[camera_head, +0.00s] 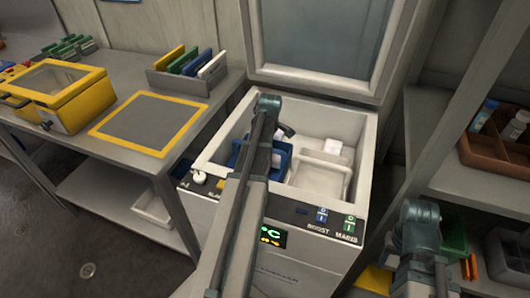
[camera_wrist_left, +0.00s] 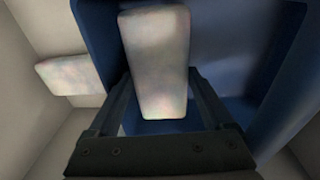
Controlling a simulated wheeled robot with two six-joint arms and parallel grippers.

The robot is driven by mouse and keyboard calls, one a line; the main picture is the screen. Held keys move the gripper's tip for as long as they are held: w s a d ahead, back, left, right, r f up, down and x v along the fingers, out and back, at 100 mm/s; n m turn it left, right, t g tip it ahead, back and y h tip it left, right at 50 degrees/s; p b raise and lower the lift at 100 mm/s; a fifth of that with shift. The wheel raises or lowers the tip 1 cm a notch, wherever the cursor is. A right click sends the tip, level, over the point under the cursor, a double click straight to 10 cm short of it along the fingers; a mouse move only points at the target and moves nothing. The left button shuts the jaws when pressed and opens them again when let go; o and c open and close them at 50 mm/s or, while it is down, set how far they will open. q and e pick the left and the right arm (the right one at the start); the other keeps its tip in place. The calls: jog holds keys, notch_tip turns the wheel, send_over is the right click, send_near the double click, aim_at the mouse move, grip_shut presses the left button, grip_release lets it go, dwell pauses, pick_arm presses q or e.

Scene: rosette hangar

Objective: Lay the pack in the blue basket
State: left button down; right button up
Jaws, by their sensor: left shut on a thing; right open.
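In the left wrist view a pale, mottled pack (camera_wrist_left: 155,60) sits between the fingers of my left gripper (camera_wrist_left: 158,105), which is shut on it. The blue basket (camera_wrist_left: 270,80) lies behind and around the pack in that view. In the head view the blue basket (camera_head: 281,158) is inside the open white chest, partly covered by my left arm. The held pack cannot be made out clearly there. My right gripper (camera_head: 440,272) is at the lower right, open and away from the chest.
The chest's raised lid (camera_head: 318,38) is behind. A bench with a yellow case (camera_head: 62,92) stands left; a shelf with a brown tray (camera_head: 490,150) stands right.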

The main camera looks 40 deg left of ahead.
pick_arm(q)
jog(key=shift+f+b, duration=0.5)
jog(key=shift+f, duration=0.1)
jog(key=shift+c, duration=0.2)
grip_release()
jog(key=shift+r, duration=0.1)
notch_tip(320, 180, up, 13)
jog(key=d+p, duration=0.1)
jog(key=p, duration=1.2)
jog(key=shift+d, duration=0.15)
jog(key=shift+s, duration=0.1)
jog(key=shift+d, duration=0.1)
